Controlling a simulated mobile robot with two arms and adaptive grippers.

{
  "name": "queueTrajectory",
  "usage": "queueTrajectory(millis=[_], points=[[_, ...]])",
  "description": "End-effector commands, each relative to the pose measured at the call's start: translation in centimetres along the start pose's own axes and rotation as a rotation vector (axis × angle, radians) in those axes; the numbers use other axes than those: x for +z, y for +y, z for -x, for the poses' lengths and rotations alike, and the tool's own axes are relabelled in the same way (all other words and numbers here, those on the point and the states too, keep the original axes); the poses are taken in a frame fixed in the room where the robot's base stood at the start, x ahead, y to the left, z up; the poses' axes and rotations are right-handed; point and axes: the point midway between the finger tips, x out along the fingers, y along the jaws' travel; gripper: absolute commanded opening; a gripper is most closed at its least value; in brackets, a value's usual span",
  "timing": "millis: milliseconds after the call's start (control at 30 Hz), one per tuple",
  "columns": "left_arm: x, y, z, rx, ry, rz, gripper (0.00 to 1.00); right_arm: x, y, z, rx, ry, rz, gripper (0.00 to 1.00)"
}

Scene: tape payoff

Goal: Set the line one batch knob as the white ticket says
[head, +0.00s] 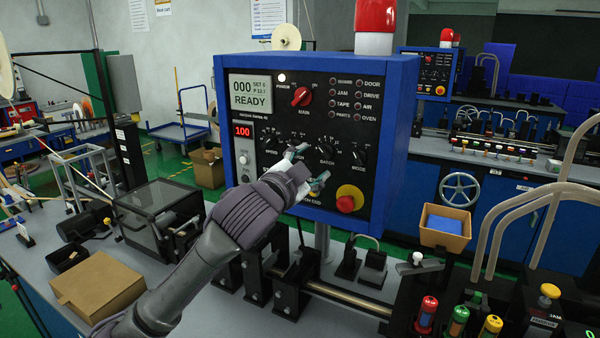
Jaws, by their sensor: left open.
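The blue control box (400,130) has a black panel with a row of knobs. The batch knob (327,144) sits above the "BATCH" label, between a partly covered knob and the mode knob (359,156). Its pointer setting is too small to read. My left gripper (309,167) is open and empty in front of the panel's lower middle, just below and left of the batch knob. I cannot tell whether it touches the panel. I cannot pick out a white ticket with readable writing. My right gripper is not in view.
A red main switch (302,96) and a red stop button on yellow (348,199) are on the same panel. A cardboard box (98,287) lies on the bench at lower left. Coloured buttons (458,320) stand at lower right. An orange bin (445,228) is right of the box.

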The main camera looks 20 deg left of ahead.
Motion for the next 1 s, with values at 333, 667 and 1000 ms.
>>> queueTrajectory(millis=[333,667,1000], points=[[0.0,0.0,4.8,0.0,-0.001,0.0,0.61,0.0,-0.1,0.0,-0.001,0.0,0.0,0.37],[0.0,0.0,5.0,0.0,0.0,0.0,0.61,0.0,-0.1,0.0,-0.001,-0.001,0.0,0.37],[8.7,9.9,8.2,0.156,-0.218,0.178,0.61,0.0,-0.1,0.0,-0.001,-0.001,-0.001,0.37]])
